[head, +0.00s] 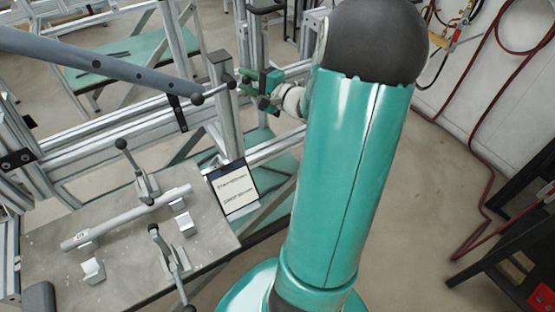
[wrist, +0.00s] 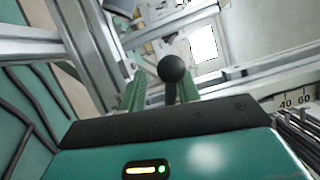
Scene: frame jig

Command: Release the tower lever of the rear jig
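My gripper (head: 256,88) has green fingers and reaches toward the tower post (head: 219,82) in the head view. In the wrist view, a black ball knob (wrist: 173,67) on a short dark stem stands between the two fingers. There is a gap on each side, so the gripper is open around or just behind the knob and not clamped on it. In the head view, a thin lever rod with dark ball ends (head: 197,99) sits beside the post, left of my fingers. How the lever joins the tower is partly hidden.
A grey tube (head: 110,68) slants in from the left toward the post. Below is a grey plate (head: 110,275) with a tube and two black-knobbed toggle clamps (head: 140,180). A sign (head: 234,188) stands beside it. Aluminium rails surround my gripper. Red hoses hang at the right wall.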

